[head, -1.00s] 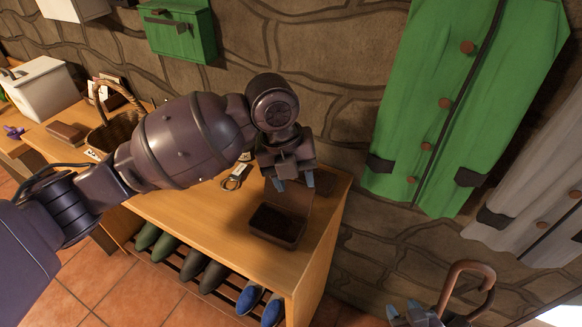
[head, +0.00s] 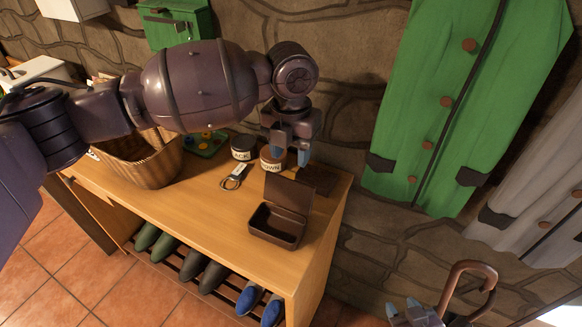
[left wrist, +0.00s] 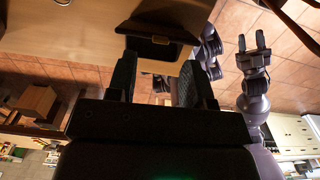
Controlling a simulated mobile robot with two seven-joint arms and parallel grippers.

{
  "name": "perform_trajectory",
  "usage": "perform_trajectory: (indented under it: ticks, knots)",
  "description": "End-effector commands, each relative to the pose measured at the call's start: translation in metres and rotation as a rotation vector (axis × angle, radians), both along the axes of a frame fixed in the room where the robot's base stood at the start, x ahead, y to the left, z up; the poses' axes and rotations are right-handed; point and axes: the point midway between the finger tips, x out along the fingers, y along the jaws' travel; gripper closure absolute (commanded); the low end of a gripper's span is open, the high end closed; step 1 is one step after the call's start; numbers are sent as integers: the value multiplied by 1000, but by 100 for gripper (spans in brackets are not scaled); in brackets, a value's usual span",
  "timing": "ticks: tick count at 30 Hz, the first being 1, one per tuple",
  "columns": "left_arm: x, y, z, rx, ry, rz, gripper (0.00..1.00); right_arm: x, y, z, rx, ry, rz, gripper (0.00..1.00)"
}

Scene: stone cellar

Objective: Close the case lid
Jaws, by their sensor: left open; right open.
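The small brown case (head: 272,238) stands on the wooden bench top near its right end. Its lid (head: 290,193) is raised, standing up at the case's back edge, and the empty-looking inside shows. My left gripper (head: 291,157) is open, above and behind the raised lid, apart from it as far as I can see. In the left wrist view a dark shape, seemingly the case (left wrist: 152,42), shows beyond my open left fingers (left wrist: 160,68). My right gripper (head: 413,315) is open and empty at the bottom edge of the head view, away from the bench.
Two labelled tins (head: 243,148), a key ring (head: 234,177) and a wicker basket (head: 150,165) stand left of the case. Shoes (head: 210,277) fill the rack below. A green coat (head: 465,100) hangs at right. An umbrella handle (head: 470,275) rises near my right gripper.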

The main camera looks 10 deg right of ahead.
Motion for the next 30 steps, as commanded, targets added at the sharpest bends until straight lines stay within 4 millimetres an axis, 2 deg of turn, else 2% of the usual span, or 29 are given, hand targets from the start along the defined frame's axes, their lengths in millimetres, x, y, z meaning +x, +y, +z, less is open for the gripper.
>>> perform_trajectory:
  ticks: [3, 9, 22, 30]
  knots:
    - [0, 0, -20, 1, 3, 1, 53, -1, 0, -3, 0, 6, -1, 57]
    - [0, 0, -41, 0, 1, 1, 53, -4, 0, -5, 0, 11, -1, 57]
    - [0, 0, -48, -1, 0, 0, 53, -4, -1, -5, 0, 11, -1, 57]
    - [0, 0, -48, -1, -1, 1, 95, -4, -1, -5, -1, 10, 0, 57]
